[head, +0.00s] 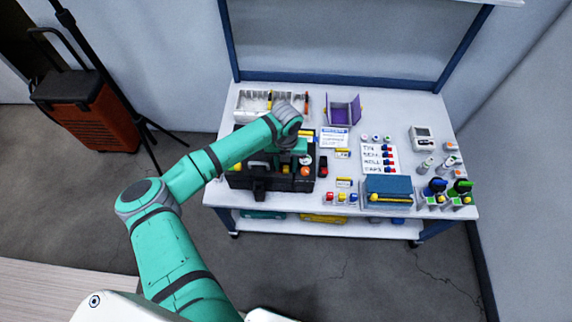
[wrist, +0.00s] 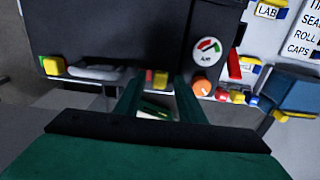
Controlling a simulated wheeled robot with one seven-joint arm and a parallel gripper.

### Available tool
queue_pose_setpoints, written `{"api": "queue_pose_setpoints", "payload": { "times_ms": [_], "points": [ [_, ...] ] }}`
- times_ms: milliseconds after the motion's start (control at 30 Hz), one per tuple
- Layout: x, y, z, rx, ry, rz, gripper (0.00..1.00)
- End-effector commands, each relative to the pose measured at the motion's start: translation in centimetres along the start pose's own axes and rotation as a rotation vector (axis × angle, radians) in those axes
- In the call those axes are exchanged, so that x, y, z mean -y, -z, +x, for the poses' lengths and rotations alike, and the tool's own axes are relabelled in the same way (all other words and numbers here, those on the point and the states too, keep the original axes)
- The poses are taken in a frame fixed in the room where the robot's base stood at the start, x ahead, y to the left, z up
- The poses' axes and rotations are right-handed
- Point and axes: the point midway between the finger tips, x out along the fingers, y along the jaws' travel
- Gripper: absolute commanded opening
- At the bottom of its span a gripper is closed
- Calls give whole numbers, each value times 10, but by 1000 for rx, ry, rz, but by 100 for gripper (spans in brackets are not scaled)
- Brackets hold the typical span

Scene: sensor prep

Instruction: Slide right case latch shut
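The black case (head: 240,180) stands at the left front of the table, and its dark lid fills the top of the wrist view (wrist: 110,30). The left latch (wrist: 53,66) is yellow, with a grey handle (wrist: 95,71) between the two. My gripper (wrist: 158,84) is open, with one finger on each side of the right latch and small gaps visible. I cannot tell whether a finger touches it. In the head view my wrist covers part of the case.
An orange knob (wrist: 202,86) and a round gauge label (wrist: 207,46) sit just right of my right finger. A blue box (head: 388,187), small coloured blocks (head: 341,197) and a label card (head: 379,159) lie further right. A white tray (head: 245,103) stands behind the case.

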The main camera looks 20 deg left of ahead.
Motion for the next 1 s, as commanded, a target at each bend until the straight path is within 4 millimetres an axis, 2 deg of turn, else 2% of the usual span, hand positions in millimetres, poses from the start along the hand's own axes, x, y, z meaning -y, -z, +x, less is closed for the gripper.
{"api": "queue_pose_setpoints", "payload": {
  "times_ms": [167,233,333,500,733,967,1000],
  "points": [
    [-1,0,0,0,0,-2,36],
    [0,0,0,0,0,-1,24],
    [1,0,0,0,0,2,0],
    [2,0,0,0,-1,4,0],
    [-25,0,-1,1,-2,1,0],
    [-29,0,0,-2,-3,-3,0],
    [-29,1,0,-2,-4,-3,21]
  ]
}}
